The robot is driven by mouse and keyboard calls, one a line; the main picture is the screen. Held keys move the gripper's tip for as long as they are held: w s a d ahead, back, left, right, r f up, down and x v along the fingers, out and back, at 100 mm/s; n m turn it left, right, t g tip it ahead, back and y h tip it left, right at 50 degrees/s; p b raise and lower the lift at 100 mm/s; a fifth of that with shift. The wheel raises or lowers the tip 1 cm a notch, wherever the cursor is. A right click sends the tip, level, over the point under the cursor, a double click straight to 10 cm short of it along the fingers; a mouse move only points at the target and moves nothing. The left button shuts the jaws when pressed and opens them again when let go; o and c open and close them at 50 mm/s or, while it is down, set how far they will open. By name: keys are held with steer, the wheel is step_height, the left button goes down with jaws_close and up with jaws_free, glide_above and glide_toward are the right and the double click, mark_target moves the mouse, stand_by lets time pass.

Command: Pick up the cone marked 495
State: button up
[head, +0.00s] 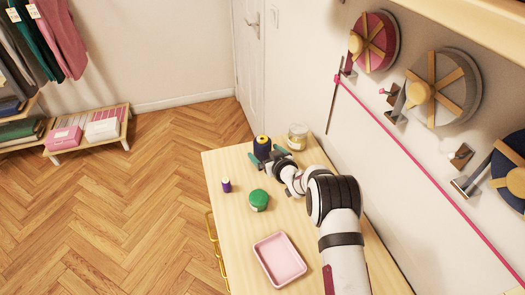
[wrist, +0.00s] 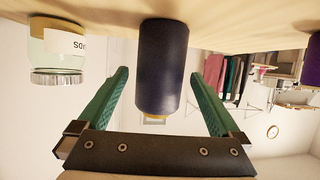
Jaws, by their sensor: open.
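A dark navy thread cone (head: 262,142) with a yellow top stands upright near the far end of the wooden table. My gripper (head: 267,158) is at this cone, with its green fingers spread. In the wrist view, which shows the scene upside down, the navy cone (wrist: 162,65) appears between the two open fingers, with a narrow gap on each side. I cannot tell how deep between the fingers it sits. No number is readable on the cone. A small purple spool (head: 226,185) and a green round item (head: 259,200) stand nearer on the table; no numbers are readable on them.
A glass jar (head: 297,137) stands beside the navy cone, near the wall; its label (wrist: 62,41) is partly readable. A pink tray (head: 279,259) lies at the table's near part. Ribbon reels (head: 432,95) hang on the right wall. The table's left edge borders open floor.

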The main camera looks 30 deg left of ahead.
steer(key=shift+x, duration=1.55)
steer(key=shift+f, duration=0.1)
steer(key=c, duration=1.5)
